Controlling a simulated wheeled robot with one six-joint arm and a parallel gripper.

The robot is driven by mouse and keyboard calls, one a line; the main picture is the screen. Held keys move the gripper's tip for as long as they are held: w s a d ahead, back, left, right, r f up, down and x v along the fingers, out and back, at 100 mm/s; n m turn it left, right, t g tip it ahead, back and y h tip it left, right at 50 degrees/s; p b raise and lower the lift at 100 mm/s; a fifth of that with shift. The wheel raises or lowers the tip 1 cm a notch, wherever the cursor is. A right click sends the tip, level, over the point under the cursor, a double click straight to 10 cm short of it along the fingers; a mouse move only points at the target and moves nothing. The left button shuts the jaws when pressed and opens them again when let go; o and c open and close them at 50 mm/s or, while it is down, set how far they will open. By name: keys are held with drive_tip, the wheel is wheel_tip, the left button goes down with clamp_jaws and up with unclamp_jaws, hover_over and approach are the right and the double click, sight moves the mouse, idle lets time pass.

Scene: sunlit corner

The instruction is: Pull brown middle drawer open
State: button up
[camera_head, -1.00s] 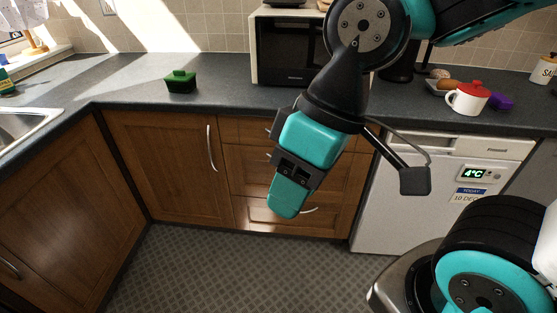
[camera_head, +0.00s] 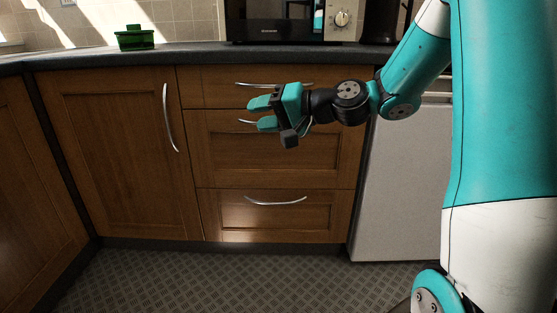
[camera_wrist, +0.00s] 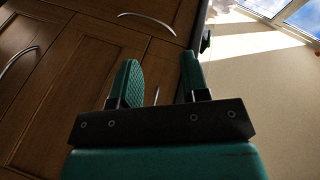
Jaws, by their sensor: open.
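The brown middle drawer (camera_head: 285,160) is the tall wooden front between a shallow top drawer (camera_head: 212,92) and a bottom drawer (camera_head: 230,222) in the head view. It looks shut and flush. Its metal handle (camera_head: 244,122) is mostly hidden behind my gripper; only a bit of its left end shows. My gripper (camera_head: 260,113) is open and empty, in front of the drawers at about the height of the middle handle. In the wrist view my gripper (camera_wrist: 158,78) has its two green fingers apart. A small metal piece shows between them; I cannot tell which handle it is.
The top handle (camera_head: 275,85) is just above my gripper, and the bottom handle (camera_head: 276,200) is well below. A cupboard door (camera_head: 115,150) is on the left, a white appliance (camera_head: 410,190) on the right. The floor (camera_head: 215,275) in front is clear.

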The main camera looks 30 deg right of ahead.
drive_tip(key=w+d+f+m+t+h+b, duration=0.1)
drive_tip(key=d+f+m+t+h+b, duration=0.25)
drive_tip(key=d+f+b, duration=0.5)
drive_tip(key=d+f+m+t+h+b, duration=0.2)
drive_tip(key=d+f+m+t+b, duration=0.25)
drive_tip(key=d, duration=0.65)
drive_tip(key=shift+m+g, duration=0.3)
drive_tip(key=shift+g, duration=0.2)
drive_tip(key=shift+p+x, duration=7.65)
drive_tip(key=shift+x, duration=1.25)
drive_tip(key=shift+a+f, duration=0.1)
drive_tip(key=shift+a, duration=0.1)
clamp_jaws()
